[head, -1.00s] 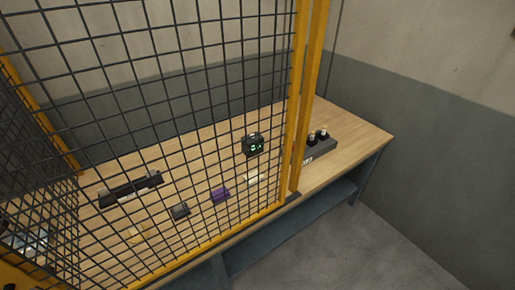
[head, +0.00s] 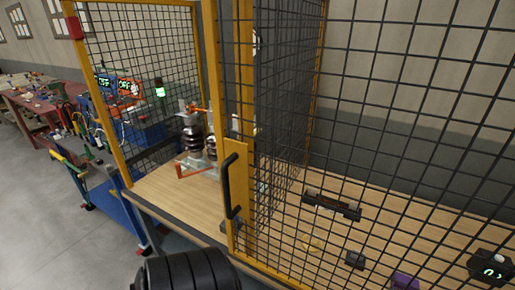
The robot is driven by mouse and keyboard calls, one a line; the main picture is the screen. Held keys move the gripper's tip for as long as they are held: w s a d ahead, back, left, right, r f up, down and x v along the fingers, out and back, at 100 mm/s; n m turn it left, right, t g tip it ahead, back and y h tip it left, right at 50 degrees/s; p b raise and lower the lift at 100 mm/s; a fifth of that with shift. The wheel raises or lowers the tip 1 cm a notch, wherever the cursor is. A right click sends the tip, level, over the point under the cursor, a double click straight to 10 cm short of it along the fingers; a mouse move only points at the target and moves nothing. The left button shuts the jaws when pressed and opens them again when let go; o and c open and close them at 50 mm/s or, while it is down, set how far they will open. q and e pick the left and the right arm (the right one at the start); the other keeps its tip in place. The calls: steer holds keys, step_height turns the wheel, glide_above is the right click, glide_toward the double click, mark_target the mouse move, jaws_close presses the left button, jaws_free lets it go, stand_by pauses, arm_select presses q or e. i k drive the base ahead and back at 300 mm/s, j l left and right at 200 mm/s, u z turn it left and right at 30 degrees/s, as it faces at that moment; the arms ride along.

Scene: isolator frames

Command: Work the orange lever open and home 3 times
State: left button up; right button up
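The isolator (head: 192,140), with dark ribbed insulator columns, stands on the wooden bench in the left bay, behind the yellow frame. A small orange bar (head: 196,110), which looks like the orange lever, lies near the top of the columns. It is small and partly cut off by the yellow post, so its exact position cannot be told. An orange-red bracket shows low at the columns' base. Neither gripper is in view. A black ribbed part, apparently of my own arm, shows at the bottom edge, well short of the isolator.
A mesh door with a black handle (head: 229,185) and yellow posts stands right of the isolator. Mesh (head: 400,110) screens the right bench, which holds a black bar (head: 332,205) and small blocks. The left bay's front looks unmeshed. A blue cart (head: 115,205) stands left.

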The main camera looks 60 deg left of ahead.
mark_target(210, 144)
steer(key=j+u, duration=0.2)
steer(key=u, duration=0.3)
steer(key=j+u, duration=0.25)
steer(key=u, duration=0.25)
steer(key=k+j, duration=0.05)
